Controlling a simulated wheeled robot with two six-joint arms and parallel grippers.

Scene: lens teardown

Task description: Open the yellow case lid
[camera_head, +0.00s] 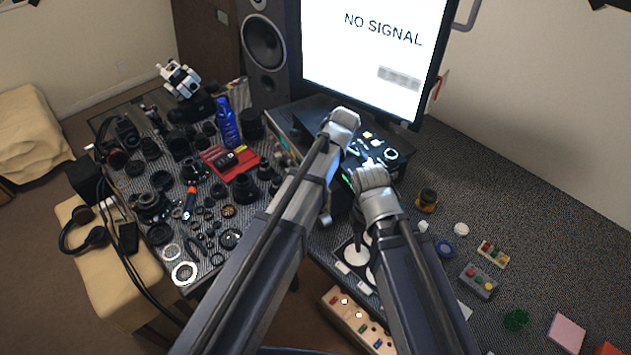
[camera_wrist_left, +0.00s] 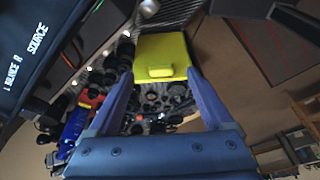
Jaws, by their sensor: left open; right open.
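The yellow case (camera_wrist_left: 165,50) shows in the left wrist view, beyond and between the two spread fingers of my left gripper (camera_wrist_left: 157,88). A raised yellow tab (camera_wrist_left: 160,72) is on its near part. Dark round parts show just below the yellow panel; I cannot tell whether they lie inside the case or beside it. I cannot make out the case in the head view. My left gripper (camera_head: 342,120) is open in front of the monitor. My right gripper (camera_head: 370,172) is open, right of and below the left one, near a dark box. No contact with the case shows.
The monitor (camera_head: 365,45) and speaker (camera_head: 264,40) stand at the back. Lens parts, a blue bottle (camera_head: 227,122) and a red tray (camera_head: 226,160) crowd the left of the desk. Small blocks lie at the right. The back right desk is clear.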

